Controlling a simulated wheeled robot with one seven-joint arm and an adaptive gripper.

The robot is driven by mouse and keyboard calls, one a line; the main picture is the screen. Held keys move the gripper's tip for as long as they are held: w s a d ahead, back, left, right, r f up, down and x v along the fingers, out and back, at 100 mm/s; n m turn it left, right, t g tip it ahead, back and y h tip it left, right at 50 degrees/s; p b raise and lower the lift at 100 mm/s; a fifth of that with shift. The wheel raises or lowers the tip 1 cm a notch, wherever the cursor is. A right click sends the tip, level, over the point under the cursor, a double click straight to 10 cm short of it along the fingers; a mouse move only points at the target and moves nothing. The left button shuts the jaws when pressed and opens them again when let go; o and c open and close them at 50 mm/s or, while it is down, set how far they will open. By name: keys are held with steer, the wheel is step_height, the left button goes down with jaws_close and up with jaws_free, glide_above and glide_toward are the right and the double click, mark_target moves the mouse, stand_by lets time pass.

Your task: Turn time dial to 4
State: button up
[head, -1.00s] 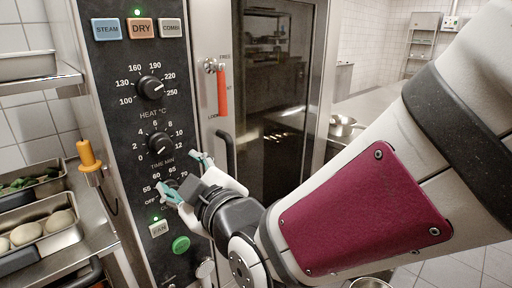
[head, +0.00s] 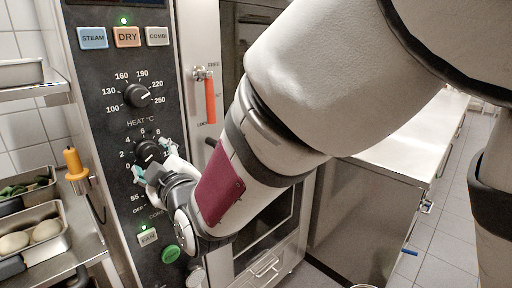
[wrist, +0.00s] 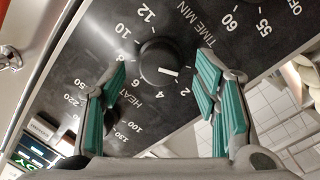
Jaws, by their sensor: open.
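The time dial (head: 147,151) is a round black knob on the dark oven panel, partly behind my gripper in the head view. In the wrist view the time dial (wrist: 158,60) shows whole, with its white mark at the lower right, on the side of the 2. The 4 is printed just below the knob there. My gripper (head: 153,160) is open at the dial, and in the wrist view its teal-padded fingers (wrist: 162,78) stand on either side of the knob, with visible gaps. The finger on the right covers part of the scale near 0.
The heat dial (head: 138,95) is above the time dial. The fan button (head: 148,237) and a green button (head: 171,254) are below. A red-handled latch (head: 210,100) is to the right. An orange-handled probe (head: 74,163) and food trays (head: 62,243) are at left.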

steer(key=shift+x, duration=1.15)
steer(key=c, duration=1.1)
steer(key=shift+m, duration=0.3)
steer(key=m+b, duration=0.3)
steer(key=shift+r+m+g, duration=0.1)
steer(key=shift+m+g, duration=0.2)
steer(key=m+b, duration=0.3)
steer(key=shift+w+d, duration=0.1)
steer(key=m+b, duration=0.4)
steer(key=b, duration=0.1)
steer(key=shift+g, duration=0.4)
steer(key=m+b, duration=0.3)
steer(key=shift+r+m+g+b, duration=0.15)
steer(key=shift+m+g+b, duration=0.15)
steer(key=shift+b, duration=0.1)
